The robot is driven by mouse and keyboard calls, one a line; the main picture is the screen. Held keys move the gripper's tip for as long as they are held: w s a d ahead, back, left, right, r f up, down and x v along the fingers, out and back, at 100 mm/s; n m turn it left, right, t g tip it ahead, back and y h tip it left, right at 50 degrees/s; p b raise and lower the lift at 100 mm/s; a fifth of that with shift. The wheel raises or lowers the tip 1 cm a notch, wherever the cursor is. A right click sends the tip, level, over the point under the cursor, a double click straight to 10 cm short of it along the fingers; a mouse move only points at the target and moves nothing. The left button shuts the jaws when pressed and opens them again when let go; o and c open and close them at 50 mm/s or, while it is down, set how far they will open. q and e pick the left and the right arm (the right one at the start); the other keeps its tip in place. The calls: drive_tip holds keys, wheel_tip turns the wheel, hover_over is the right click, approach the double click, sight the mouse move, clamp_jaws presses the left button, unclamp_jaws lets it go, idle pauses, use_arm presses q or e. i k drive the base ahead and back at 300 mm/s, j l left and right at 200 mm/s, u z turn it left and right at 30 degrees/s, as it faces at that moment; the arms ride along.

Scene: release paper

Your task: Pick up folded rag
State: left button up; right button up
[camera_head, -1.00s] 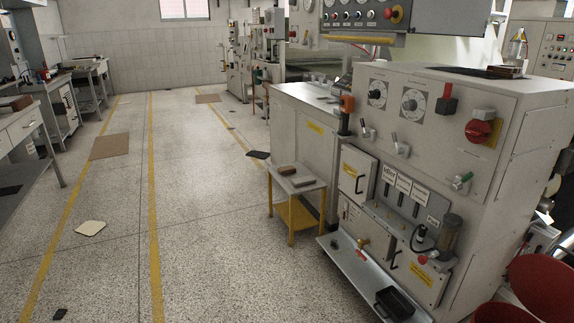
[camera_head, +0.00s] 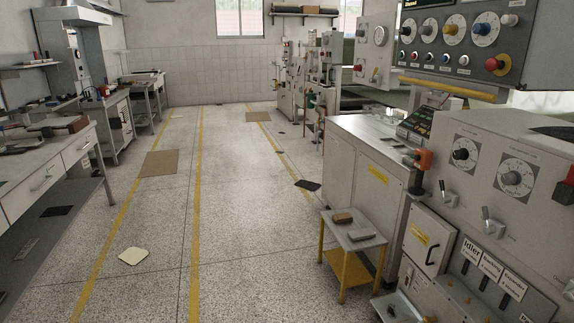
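Two small folded-looking pads lie on the grey top of a small yellow-legged table (camera_head: 352,224). One is a brown pad (camera_head: 343,218) and the other is a grey-beige pad (camera_head: 362,236) beside it. I cannot tell for sure which of them is the folded rag. A flat cream-coloured piece (camera_head: 133,256) with rounded corners lies on the floor at the left. Neither of my grippers is in view.
A large grey machine (camera_head: 480,215) with dials and levers stands at the right, close to the small table. A workbench (camera_head: 45,175) with drawers lines the left. A brown mat (camera_head: 158,164) lies further back.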

sight(342, 218)
drive_tip(key=i+u, duration=0.2)
drive_tip(key=i, duration=1.95)
